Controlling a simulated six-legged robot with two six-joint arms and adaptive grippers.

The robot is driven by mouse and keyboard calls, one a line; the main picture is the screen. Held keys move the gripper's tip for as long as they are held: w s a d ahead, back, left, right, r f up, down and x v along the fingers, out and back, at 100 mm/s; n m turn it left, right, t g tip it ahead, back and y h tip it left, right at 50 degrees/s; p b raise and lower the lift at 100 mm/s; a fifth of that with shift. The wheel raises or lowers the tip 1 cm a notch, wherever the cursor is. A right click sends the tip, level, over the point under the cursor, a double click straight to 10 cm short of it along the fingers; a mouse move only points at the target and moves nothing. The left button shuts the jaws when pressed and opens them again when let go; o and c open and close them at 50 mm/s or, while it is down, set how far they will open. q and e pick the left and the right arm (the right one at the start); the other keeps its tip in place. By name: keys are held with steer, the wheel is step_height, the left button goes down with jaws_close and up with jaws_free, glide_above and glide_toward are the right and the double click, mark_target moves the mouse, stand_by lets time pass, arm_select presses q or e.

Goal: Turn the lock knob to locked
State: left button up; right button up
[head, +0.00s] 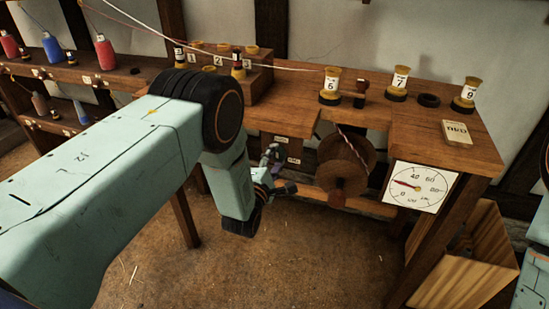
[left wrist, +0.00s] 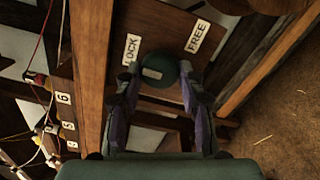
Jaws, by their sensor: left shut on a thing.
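The lock knob (left wrist: 165,68) is round and dark green, with a pale mark on its face. It sits on a wooden panel in the left wrist view, below and between the LOCK label (left wrist: 131,49) and the FREE label (left wrist: 198,36). My left gripper (left wrist: 159,84) is shut on the knob, one finger on each side. In the head view my left gripper (head: 277,172) is under the bench top, in front of the panel. There I cannot make out the knob, and the small label plates (head: 293,160) are unreadable. My right gripper is out of view.
A wooden reel (head: 346,165) hangs right of my left gripper, with a dial (head: 420,186) beyond it. Numbered spools (head: 330,92) stand on the bench top (head: 440,125). A wooden crate (head: 470,268) stands at the lower right. The floor (head: 290,260) in front is open.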

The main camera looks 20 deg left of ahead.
arm_select(q)
steer(key=shift+r, duration=0.1)
stand_by(0.4)
steer(key=o, duration=1.1)
steer(key=shift+s, duration=0.1)
steer(key=s, duration=1.1)
steer(key=shift+s+a, duration=0.2)
steer(key=shift+s, duration=0.2)
